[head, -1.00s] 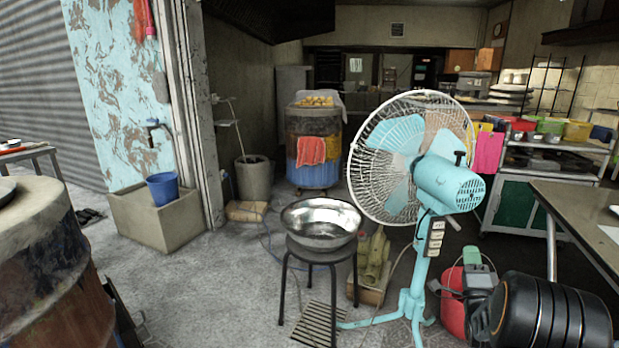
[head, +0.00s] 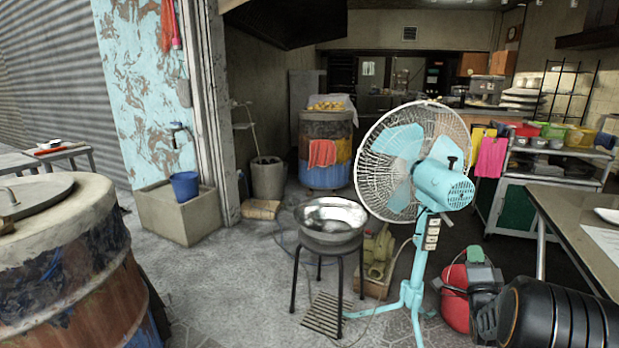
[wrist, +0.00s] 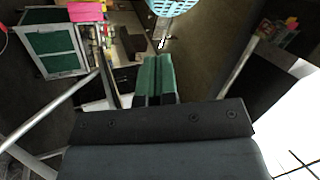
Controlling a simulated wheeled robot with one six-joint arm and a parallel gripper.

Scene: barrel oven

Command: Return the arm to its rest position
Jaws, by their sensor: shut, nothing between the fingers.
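My gripper (wrist: 157,62) shows in the wrist view as two green fingers side by side, closed together with nothing held. In the head view it seems to be the small green and grey part (head: 474,256) at the lower right, in front of a red object. My dark arm is at the lower right corner, folded low beside the table. The gripper is apart from the turquoise fan (head: 415,175), whose blue motor housing (wrist: 172,7) shows beyond the fingertips in the wrist view. Much of the arm is out of view.
A metal table (head: 560,205) stands close on the right. A steel bowl (head: 331,217) rests on a black stool, left of the fan. A large barrel oven (head: 70,270) is at the left front. Bare floor (head: 240,275) lies between barrel and stool.

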